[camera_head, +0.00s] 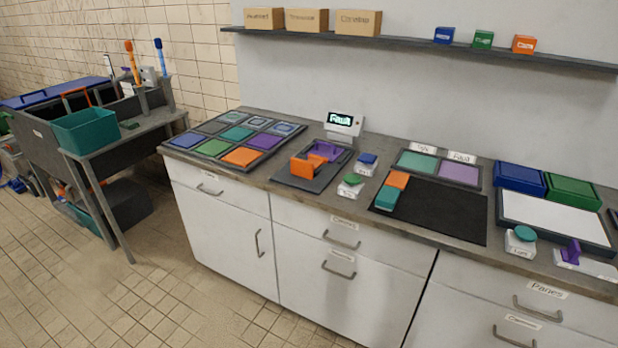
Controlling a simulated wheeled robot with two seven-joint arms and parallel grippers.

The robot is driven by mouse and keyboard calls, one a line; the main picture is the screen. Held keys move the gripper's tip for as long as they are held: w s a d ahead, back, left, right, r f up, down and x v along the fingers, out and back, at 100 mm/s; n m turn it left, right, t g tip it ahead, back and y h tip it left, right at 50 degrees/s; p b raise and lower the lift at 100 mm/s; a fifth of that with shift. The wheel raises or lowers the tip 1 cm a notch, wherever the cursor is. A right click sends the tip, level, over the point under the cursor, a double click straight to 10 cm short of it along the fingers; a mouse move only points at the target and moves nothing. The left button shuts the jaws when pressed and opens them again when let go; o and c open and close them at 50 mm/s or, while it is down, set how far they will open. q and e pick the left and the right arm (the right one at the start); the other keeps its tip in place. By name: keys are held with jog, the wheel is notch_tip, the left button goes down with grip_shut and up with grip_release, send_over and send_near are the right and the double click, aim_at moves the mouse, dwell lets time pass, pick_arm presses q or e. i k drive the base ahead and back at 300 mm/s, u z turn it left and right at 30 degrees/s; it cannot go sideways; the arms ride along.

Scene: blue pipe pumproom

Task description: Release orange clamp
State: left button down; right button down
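The orange clamp (306,166) sits on a dark grey fixture plate (322,181) on the counter, left of the middle of the head camera view. A purple part (325,150) stands right behind it on the same plate. I cannot tell whether the clamp is closed on anything. A small display (341,121) behind the plate shows a word that looks like "Fault". Neither of my grippers is in view.
Blue (367,160) and green (350,186) buttons stand right of the fixture. A tray of coloured tiles (178,147) lies to its left. A black mat (437,209) lies to the right. Drawers (340,240) are below; a shelf (420,45) runs above. Floor in front is clear.

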aim_at(300, 167)
jog(key=u, duration=0.9)
jog(key=i, duration=1)
jog(key=u, duration=0.25)
